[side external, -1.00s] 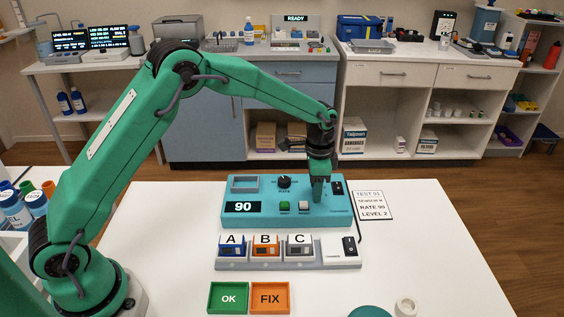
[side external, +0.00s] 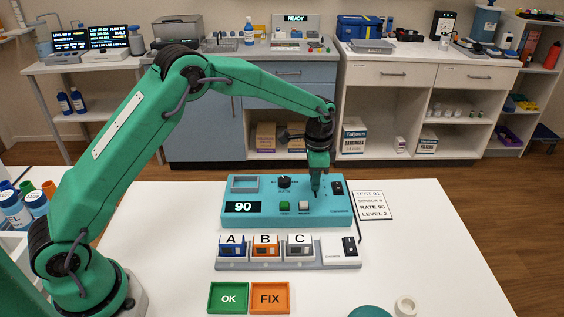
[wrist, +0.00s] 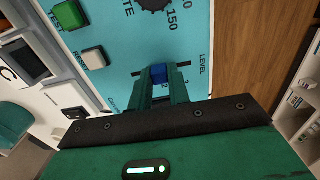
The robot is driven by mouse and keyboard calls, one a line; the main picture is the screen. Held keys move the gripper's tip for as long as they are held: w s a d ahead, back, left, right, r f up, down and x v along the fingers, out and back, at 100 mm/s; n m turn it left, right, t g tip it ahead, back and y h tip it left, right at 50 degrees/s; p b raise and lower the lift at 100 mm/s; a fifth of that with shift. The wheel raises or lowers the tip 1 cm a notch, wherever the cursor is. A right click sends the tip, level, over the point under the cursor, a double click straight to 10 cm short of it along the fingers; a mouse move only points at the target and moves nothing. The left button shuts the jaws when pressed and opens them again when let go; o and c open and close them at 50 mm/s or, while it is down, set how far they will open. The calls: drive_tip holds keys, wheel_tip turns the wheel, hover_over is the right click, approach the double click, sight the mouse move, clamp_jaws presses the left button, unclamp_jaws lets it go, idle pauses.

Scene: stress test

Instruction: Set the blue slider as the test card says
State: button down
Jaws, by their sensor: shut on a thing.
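The blue slider (wrist: 158,72) sits in a short slot beside the LEVEL label on the teal tester (side external: 240,217). My gripper (wrist: 157,76) is shut on the slider, with a green finger on each side. A 2 shows close by the slider; the exact setting is hard to read. In the side view my gripper (side external: 316,194) points down at the tester's right part and hides the slider. The test card (side external: 373,206) lies right of the tester and reads sensor B, rate 90, level 2. The tester's display (side external: 243,207) shows 90.
A green button (side external: 285,206), a pale button (side external: 304,206) and a rate knob (side external: 284,182) are near my gripper. A rack (side external: 232,264) with sensors A, B and C stands in front. Green OK (side external: 228,298) and orange FIX (side external: 270,298) trays lie nearer.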

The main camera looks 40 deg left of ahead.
drive_tip(key=c, duration=1.3)
unclamp_jaws()
drive_tip(key=shift+r, duration=3.95)
